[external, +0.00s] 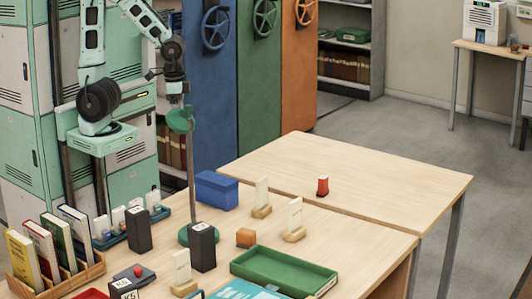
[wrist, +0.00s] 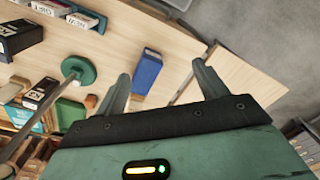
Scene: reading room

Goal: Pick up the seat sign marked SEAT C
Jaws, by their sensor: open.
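Three upright white cards on wooden bases, which look like seat signs, stand on the tables in the external view: a back one (external: 262,193), a right one (external: 295,214) and a front one (external: 181,267). Their lettering is too small to read, so I cannot tell which is SEAT C. My gripper (external: 177,90) is raised at the upper left, apart from all three. In the wrist view my gripper (wrist: 162,72) is open with nothing held. No sign is clearly identifiable there.
A green lamp (external: 191,165) rises near my gripper. A blue box (external: 217,191), dark boxes (external: 203,247), an orange block (external: 246,237), a red-topped item (external: 323,186) and a green tray (external: 284,272) surround the signs. The back table's right side (external: 400,188) is clear.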

